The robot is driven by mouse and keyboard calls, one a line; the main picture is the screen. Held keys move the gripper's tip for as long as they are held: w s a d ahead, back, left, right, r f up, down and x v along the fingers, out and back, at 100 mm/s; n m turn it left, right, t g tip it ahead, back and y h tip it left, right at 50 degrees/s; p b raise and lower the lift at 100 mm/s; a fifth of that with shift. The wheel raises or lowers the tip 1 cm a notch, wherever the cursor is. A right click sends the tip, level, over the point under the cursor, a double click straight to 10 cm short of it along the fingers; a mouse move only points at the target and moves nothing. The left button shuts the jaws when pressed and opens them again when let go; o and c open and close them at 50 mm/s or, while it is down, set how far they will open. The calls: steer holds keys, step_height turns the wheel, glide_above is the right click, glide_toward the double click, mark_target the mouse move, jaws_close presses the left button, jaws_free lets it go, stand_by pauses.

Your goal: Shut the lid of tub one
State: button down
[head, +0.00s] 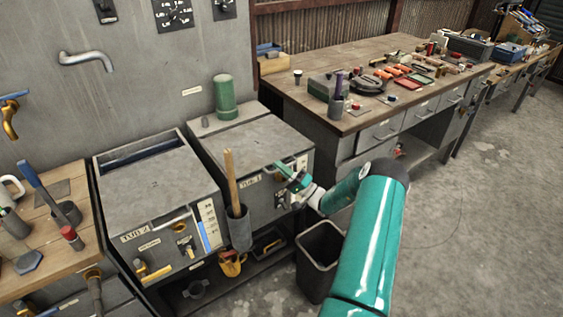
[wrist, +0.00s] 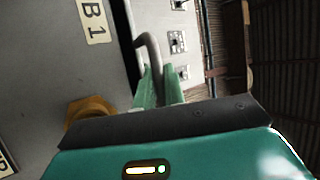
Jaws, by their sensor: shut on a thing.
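Tub one (head: 262,198) is a grey metal box with a "TUB 1" label on its front. Its flat grey lid (head: 250,148) lies over the top and looks level or nearly so; I cannot tell whether a small gap is left. My gripper (head: 288,172) is at the front edge of this lid, towards its right side. In the wrist view my green fingers (wrist: 158,78) are closed on a bent grey bar handle (wrist: 150,48), beside the tub's label (wrist: 94,18). The fingers and arm hide part of the tub's front right corner in the head view.
Tub two (head: 165,240) stands left of tub one, with a dark opening behind its lid. A holder with a wooden-handled tool (head: 232,180) hangs before tub one. A green cylinder (head: 224,97) stands behind the lid. A dark bin (head: 318,255) stands under my arm. A workbench (head: 330,60) is behind.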

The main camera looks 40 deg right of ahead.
steer(key=shift+w+d+f, duration=0.1)
steer(key=shift+d, duration=0.25)
steer(key=c, duration=1.5)
jaws_free()
steer(key=shift+f, duration=0.1)
steer(key=shift+a, duration=0.2)
steer(key=shift+a, duration=0.15)
steer(key=shift+f, duration=0.1)
steer(key=v, duration=1.3)
steer(key=shift+s+d, duration=0.2)
steer(key=shift+s, duration=0.15)
